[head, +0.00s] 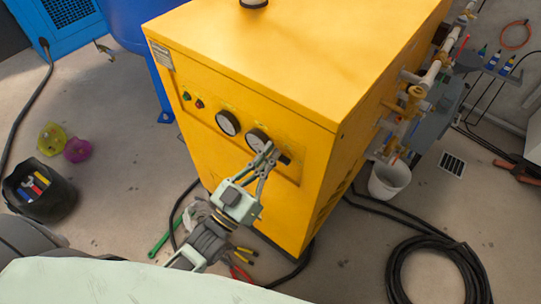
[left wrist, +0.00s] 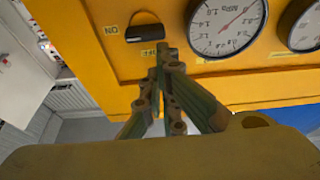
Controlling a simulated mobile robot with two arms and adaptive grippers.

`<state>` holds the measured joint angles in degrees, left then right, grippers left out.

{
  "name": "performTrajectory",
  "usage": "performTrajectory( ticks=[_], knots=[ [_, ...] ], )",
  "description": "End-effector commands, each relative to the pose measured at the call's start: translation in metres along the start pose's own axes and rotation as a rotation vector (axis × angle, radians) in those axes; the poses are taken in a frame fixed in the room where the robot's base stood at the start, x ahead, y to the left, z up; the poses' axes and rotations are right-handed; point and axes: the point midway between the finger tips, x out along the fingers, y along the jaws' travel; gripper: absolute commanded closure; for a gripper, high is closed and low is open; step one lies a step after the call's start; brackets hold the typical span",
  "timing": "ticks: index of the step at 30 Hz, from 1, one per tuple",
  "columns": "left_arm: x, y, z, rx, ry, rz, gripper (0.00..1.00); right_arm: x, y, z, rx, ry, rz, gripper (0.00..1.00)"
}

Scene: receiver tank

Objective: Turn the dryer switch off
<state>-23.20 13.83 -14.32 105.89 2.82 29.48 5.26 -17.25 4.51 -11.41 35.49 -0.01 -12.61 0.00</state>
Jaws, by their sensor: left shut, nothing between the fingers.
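The yellow dryer (head: 285,55) stands in the middle of the head view. Its switch is a short black handle at the end of the front panel, beside the gauges; the handle (left wrist: 145,32) shows lengthwise across the left wrist view. An ON label (left wrist: 111,30) sits off one end of it and an OFF label (left wrist: 153,52) along its side, partly hidden by my fingers. My left gripper (head: 268,153) is shut and empty, its tips at the panel close to the handle. I cannot tell whether they touch it. My right gripper is not in view.
Two round gauges (head: 228,123) and small red and green panel buttons lie left of the switch. Pipes and valves (head: 415,92) stick out on the dryer's right side, above a white bucket (head: 389,180). Black hose (head: 436,268) and hand tools lie on the floor.

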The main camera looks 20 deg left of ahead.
Motion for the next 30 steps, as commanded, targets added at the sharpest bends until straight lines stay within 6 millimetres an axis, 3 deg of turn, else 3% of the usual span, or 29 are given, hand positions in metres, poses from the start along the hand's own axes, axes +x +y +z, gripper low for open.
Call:
performTrajectory(
  ticks=[30],
  knots=[
    [-0.0007, -0.0073, 0.0023, -0.191, -0.001, -0.067, 1.0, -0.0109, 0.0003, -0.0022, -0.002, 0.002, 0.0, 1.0]
  ],
)
